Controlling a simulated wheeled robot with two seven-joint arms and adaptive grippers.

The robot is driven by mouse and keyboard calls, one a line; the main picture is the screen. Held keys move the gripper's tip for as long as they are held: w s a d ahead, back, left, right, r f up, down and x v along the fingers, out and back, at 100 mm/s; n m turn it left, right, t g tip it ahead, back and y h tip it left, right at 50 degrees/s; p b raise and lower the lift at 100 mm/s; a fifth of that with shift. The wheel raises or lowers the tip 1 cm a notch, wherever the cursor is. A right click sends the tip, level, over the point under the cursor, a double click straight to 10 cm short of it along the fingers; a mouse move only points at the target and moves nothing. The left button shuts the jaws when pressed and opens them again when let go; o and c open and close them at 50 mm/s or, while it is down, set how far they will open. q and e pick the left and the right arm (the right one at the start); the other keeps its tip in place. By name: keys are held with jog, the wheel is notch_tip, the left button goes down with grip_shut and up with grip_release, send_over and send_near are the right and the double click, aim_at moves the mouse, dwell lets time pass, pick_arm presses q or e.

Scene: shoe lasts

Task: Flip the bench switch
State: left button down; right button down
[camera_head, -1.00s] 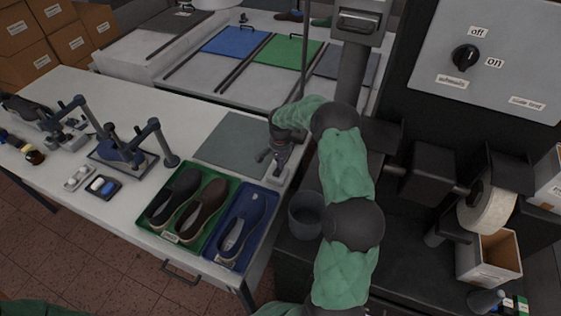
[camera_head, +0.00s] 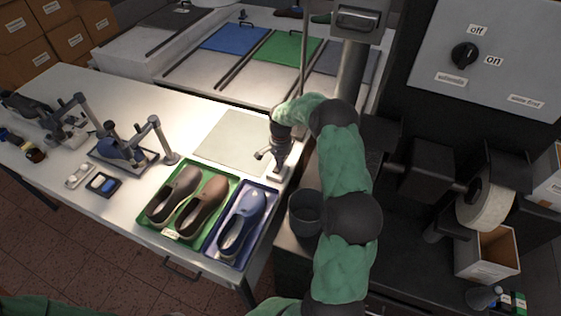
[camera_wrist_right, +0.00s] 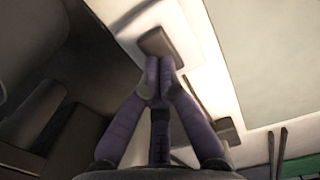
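The bench switch appears to be the small pale block (camera_head: 281,174) at the right end of the white bench; its moving part is hidden by my gripper. My right gripper (camera_head: 272,160) is just above it. In the right wrist view the fingers (camera_wrist_right: 159,63) come together at their tips, with nothing visible between them. They reach the edge of a small grey-brown block (camera_wrist_right: 160,43), which seems to be the switch; whether they touch it I cannot tell. My left gripper is out of view; only green sleeve shows at the bottom left.
The bench (camera_head: 205,112) is brightly lit around a pale mat (camera_head: 233,138). A green tray (camera_head: 150,219) with dark shoes and a blue tray (camera_head: 231,258) with a blue shoe lie in front. A dark cup (camera_head: 305,213) stands by my right arm. A rotary knob (camera_head: 464,55) is on the wall panel.

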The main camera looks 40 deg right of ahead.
jog(key=shift+s+a+r, duration=0.15)
jog(key=shift+s+a, duration=0.05)
jog(key=shift+a, duration=0.2)
jog(key=r+p, duration=0.1)
jog(key=r, duration=0.2)
jog(key=r+p, duration=0.1)
jog(key=shift+w+d+r+p, duration=0.15)
jog(key=shift+d+r+p, duration=0.1)
jog(key=shift+d+p, duration=0.1)
notch_tip(320, 180, up, 9)
jog(key=d, duration=0.1)
jog(key=shift+w+d+r, duration=0.15)
jog(key=shift+w, duration=0.25)
jog(key=shift+r, duration=0.1)
